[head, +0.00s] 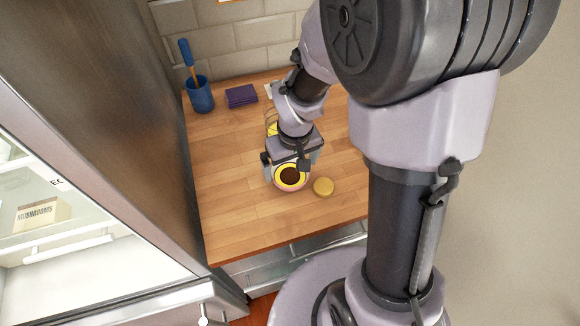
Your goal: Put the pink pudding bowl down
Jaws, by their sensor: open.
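The pink pudding bowl (292,188) stands on the wooden counter, below my gripper. Its inside shows a yellow ring around a dark brown middle. My gripper (285,164) is open and points down over the bowl's far side, with one finger to the left and one near the bowl's top right. Whether a finger touches the bowl cannot be told. The gripper's body hides the bowl's far edge.
A wire holder (271,122) with something yellow stands behind my gripper. A blue cup (199,95) with a utensil and a folded purple cloth (241,96) are at the back left. The wooden counter's (235,220) front left is clear.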

